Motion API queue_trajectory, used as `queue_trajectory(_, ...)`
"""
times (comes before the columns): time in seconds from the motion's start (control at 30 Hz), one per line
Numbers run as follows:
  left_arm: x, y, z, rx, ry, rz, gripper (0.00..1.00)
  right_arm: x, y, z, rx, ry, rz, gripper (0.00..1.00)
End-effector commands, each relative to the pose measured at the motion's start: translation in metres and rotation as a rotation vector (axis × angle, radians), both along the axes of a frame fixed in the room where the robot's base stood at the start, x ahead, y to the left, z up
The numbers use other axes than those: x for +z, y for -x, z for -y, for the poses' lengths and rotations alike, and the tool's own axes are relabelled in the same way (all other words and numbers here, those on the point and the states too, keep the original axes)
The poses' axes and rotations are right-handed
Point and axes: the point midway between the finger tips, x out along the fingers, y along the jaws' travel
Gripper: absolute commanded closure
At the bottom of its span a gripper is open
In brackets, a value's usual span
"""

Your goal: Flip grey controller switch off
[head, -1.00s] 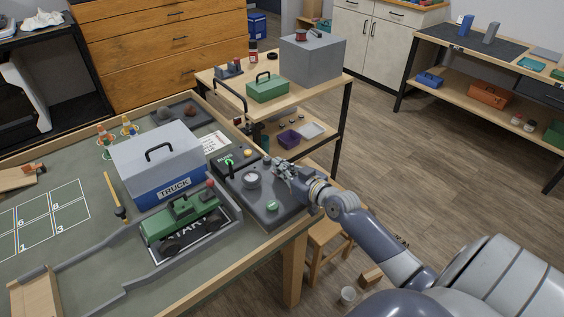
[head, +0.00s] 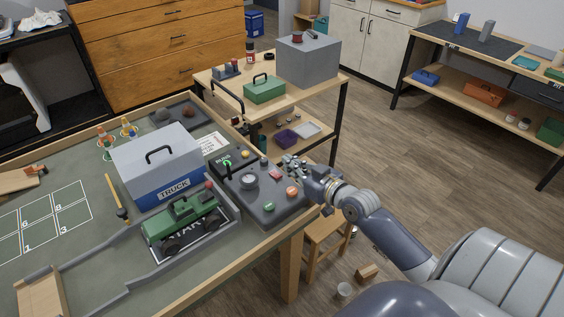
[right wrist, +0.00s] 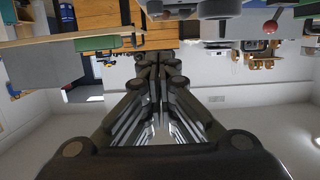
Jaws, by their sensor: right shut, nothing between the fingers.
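The grey controller (head: 262,203) lies at the right edge of the play table. It has a round grey dial (head: 249,180), a green button (head: 269,207) and an orange-red button (head: 292,192). At its far left, a dark panel carries a small lever (head: 228,170) with a green light by it; its exact position is too small to tell. My right gripper (head: 287,159) is shut and empty, above and beside the controller's far right edge. Its closed fingers (right wrist: 160,58) fill the middle of the right wrist view. My left gripper is not in view.
A green truck (head: 182,222) stands on the START pad left of the controller. Behind it is a grey-and-blue TRUCK box (head: 160,165) with a handle. A wooden cart (head: 222,85) with a green toolbox (head: 264,89) stands beyond my right gripper.

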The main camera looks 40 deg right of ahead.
Motion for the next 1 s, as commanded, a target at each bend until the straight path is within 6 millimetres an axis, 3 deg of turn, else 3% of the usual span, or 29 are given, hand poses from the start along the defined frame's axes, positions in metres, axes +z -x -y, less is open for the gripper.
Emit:
queue_trajectory(0.1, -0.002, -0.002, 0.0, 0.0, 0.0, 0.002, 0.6, 0.004, 0.015, 0.001, 0.0, 0.001, -0.002, 1.0)
queue_trajectory(0.3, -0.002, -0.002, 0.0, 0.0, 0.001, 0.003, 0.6, 0.01, 0.026, 0.002, 0.0, 0.0, 0.0, 1.0)
queue_trajectory(1.0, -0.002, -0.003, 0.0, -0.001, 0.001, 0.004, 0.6, 0.011, 0.028, 0.002, 0.0, 0.0, 0.001, 1.0)
